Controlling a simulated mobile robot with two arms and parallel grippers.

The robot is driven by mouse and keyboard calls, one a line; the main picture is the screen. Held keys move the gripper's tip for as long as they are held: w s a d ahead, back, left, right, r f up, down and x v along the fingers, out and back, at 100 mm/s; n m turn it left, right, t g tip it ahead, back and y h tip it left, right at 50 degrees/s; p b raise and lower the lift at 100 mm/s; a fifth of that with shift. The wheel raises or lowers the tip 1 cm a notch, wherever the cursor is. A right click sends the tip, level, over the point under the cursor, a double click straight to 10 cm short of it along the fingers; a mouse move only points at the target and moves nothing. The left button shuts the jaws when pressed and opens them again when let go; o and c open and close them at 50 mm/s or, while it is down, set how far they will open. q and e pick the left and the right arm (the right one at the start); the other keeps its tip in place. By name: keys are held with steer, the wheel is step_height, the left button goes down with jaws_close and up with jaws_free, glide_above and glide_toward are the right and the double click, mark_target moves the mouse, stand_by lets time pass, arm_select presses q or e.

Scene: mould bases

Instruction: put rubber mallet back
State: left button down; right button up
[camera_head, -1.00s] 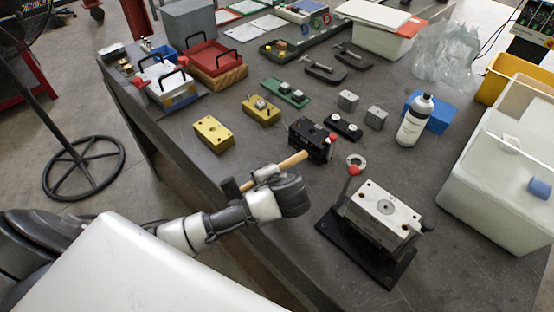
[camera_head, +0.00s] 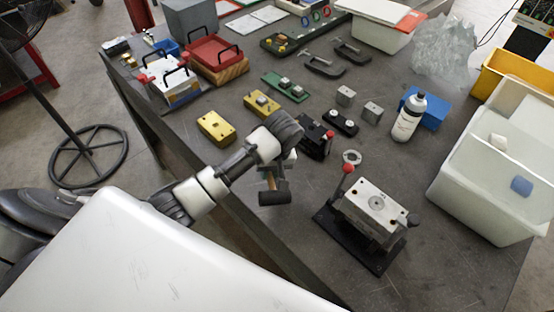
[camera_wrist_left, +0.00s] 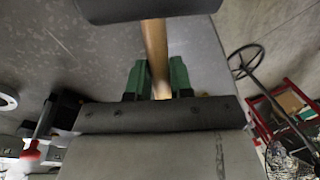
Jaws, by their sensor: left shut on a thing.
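The rubber mallet has a dark cylindrical head (camera_head: 274,198) and a light wooden handle. My left gripper (camera_head: 272,176) is shut on the handle and holds the mallet near the table's front edge, with the head toward the camera. In the left wrist view the handle (camera_wrist_left: 155,45) runs between the green fingers (camera_wrist_left: 157,80), and the dark head (camera_wrist_left: 150,9) is at the top. Most of the handle is hidden by my wrist in the head view. My right gripper is not in view.
A mould on a black base (camera_head: 372,212) with a red-knobbed lever stands right of the mallet. A white bottle (camera_head: 408,118) and a clear bin (camera_head: 495,180) are at the right. The grey tabletop (camera_head: 300,240) is bare in front.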

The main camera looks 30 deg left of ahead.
arm_select(q)
steer(key=shift+d+f+n+t+h+p, duration=0.4)
steer(key=shift+d+f+n+p, duration=0.15)
steer(key=shift+f+n, duration=0.35)
steer(key=shift+d+f+n+t+h+p, duration=0.3)
steer(key=shift+d+f+n+h+p, duration=0.3)
steer(key=shift+n, duration=0.4)
steer(key=shift+f, duration=1.35)
steer(key=c, duration=0.9)
jaws_free()
